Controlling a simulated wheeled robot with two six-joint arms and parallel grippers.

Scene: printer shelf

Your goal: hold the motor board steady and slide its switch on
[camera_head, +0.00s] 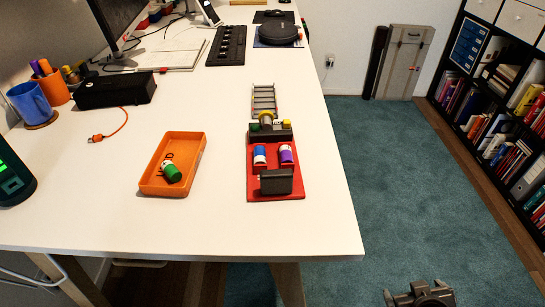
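The motor board (252,186) is a red base lying flat near the right side of the white table. It carries a blue-and-white cell (260,155) and a purple-and-white cell (286,155) side by side. A black block (276,181) stands at its near end. A dark unit with yellow and green parts (269,127) sits at its far end, with a grey ladder-like piece (264,100) beyond. I cannot make out the switch. A dark gripper, apparently my right (420,290), is low at the bottom right, away from the board; its finger opening is unclear. My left gripper is not in view.
An orange tray (144,187) with a green cell (172,172) lies left of the board. A black box (115,90), orange plug (97,138), blue mug (30,102) and keyboard (227,45) are farther left and back. The table front is clear.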

